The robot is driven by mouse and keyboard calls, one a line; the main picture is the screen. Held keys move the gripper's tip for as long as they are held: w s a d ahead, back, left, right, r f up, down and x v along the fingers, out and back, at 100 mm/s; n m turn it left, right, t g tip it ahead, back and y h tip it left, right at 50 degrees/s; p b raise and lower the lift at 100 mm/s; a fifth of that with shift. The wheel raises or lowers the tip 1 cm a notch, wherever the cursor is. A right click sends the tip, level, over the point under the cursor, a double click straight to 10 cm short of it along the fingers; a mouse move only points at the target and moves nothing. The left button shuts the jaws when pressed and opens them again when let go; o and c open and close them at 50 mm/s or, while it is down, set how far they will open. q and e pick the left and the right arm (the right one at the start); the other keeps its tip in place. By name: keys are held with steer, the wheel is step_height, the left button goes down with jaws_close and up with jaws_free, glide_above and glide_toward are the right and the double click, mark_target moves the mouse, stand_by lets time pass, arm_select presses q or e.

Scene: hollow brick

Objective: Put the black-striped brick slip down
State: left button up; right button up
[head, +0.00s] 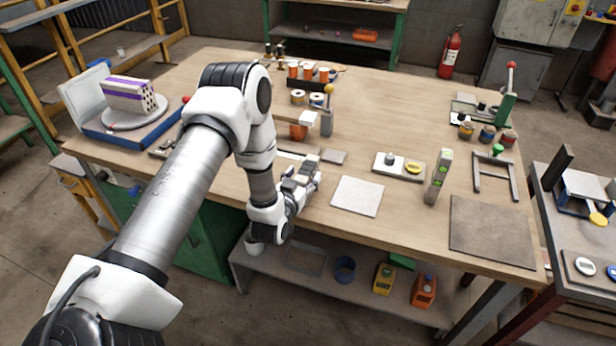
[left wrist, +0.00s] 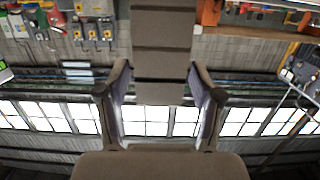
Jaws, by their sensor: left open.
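My left gripper (head: 304,180) is over the front middle of the workbench, left of a pale square slab (head: 357,196). In the left wrist view its two fingers (left wrist: 162,70) stand apart. A grey-brown slab with dark cross stripes (left wrist: 165,30), seemingly the black-striped brick slip, shows between and beyond the fingertips. I cannot tell whether the tips touch it. In the head view the gripper is small and the slip cannot be told apart from the fingers. A purple-banded hollow brick (head: 130,97) sits on a round turntable (head: 135,113) at the left. My right gripper is not in view.
A spirit level (head: 438,177) stands upright right of a small tray (head: 399,167). A dark square board (head: 491,226) lies at the right front. Orange-topped items and a yellow-knobbed stand (head: 327,112) are behind the gripper. Bare wood lies between these things.

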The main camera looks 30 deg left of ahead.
mark_target(307, 171)
arm_select(q)
steer(key=x, duration=0.3)
steer(key=shift+d, duration=0.1)
steer(key=shift+w+f, duration=0.15)
jaws_close()
